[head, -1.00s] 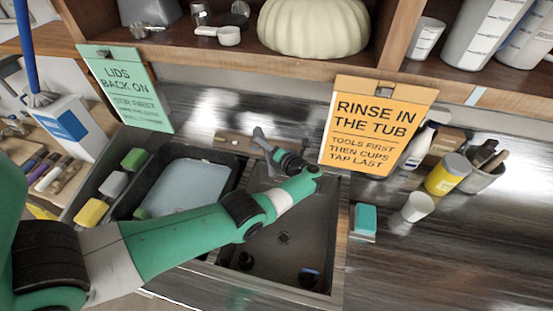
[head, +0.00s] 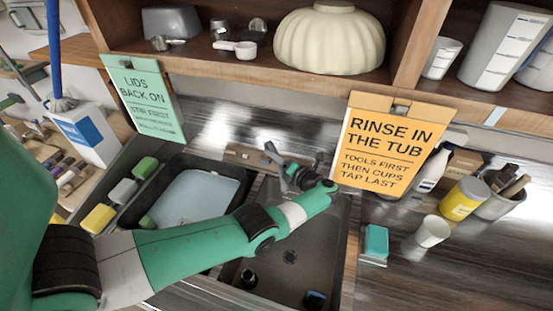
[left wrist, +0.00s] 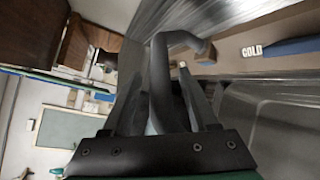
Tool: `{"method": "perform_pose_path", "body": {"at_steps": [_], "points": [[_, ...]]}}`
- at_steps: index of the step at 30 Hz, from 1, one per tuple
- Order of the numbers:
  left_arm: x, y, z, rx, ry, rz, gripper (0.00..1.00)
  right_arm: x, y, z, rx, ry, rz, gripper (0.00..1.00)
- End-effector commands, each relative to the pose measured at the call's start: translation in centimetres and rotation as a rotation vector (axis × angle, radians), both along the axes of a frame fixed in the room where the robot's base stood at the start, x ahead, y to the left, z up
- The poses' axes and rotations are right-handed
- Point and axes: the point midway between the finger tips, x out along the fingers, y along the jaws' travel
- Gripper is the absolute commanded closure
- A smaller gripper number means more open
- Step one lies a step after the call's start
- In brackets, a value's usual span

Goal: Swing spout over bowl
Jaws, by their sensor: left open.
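The grey tap spout (left wrist: 160,85) shows in the left wrist view as a curved pipe between my left gripper's fingers. In the head view, the spout's upper end (head: 272,153) shows just beyond the gripper; the rest is hidden by it. My left gripper (head: 290,172) is at the back edge of the sink. Its fingers (left wrist: 163,105) are open, one on each side of the spout; I cannot tell whether they touch it. The dark sink bowl (head: 318,235) lies in front, with a round drain and small dark items. My right gripper is not in view.
A black tub (head: 235,165) holding a pale blue surface lies left of the sink bowl. An orange sign (head: 385,150) hangs close right of my gripper. A COLD-labelled part (left wrist: 285,47) is beside the spout.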

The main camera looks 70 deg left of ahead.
Motion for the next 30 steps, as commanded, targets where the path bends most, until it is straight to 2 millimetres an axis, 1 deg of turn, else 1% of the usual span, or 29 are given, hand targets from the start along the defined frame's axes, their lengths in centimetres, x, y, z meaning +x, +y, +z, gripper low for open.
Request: {"method": "perform_pose_path", "body": {"at_steps": [2,5,8,10,14,18,21,23,30], "points": [[0.0,0.0,0.0,0.0,0.0,0.0,0.41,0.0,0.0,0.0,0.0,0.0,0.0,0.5],[0.0,0.0,0.8,0.001,-0.002,0.0,0.41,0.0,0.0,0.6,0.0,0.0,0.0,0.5],[0.0,0.0,2.5,0.001,-0.004,0.001,0.41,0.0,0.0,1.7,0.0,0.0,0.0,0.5],[-0.1,-0.1,4.2,0.004,-0.004,0.001,0.41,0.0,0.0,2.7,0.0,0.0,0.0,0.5],[-1.0,-1.6,6.5,0.005,-0.004,0.0,0.41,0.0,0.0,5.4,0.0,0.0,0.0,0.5],[-2.1,-3.3,8.4,0.004,-0.003,-0.001,0.41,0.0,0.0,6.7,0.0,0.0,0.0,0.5],[-3.0,-4.6,9.9,0.002,-0.003,-0.001,0.41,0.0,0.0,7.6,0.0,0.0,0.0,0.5],[-3.7,-5.8,10.1,0.002,-0.001,-0.002,0.41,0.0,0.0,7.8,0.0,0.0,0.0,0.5],[-6.5,-10.0,12.1,0.0,-0.001,-0.003,0.41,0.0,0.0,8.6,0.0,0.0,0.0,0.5]]}}
